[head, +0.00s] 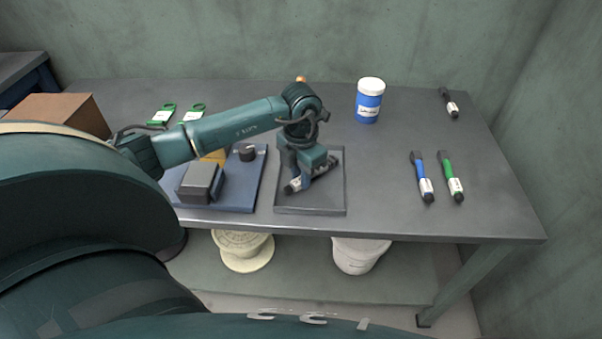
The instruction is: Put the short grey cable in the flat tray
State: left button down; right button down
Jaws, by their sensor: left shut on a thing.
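The flat tray (312,211) is a shallow dark grey tray near the table's front edge. My left gripper (305,183) points down over it and is shut on the short grey cable (325,167), a dark piece with a white label near its lower left end. The cable lies slantwise within the tray's outline. The gripper hides part of it, and I cannot tell whether it touches the tray floor. My right gripper is not in view.
Left of the tray is a blue tray (229,208) with a grey box. A blue jar (368,103) stands behind. Blue (422,178), green (452,178) and dark (450,104) labelled pieces lie at right. A brown box (50,112) is far left.

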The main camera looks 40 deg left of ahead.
pick_arm(q)
jog(key=c, duration=1.3)
grip_release()
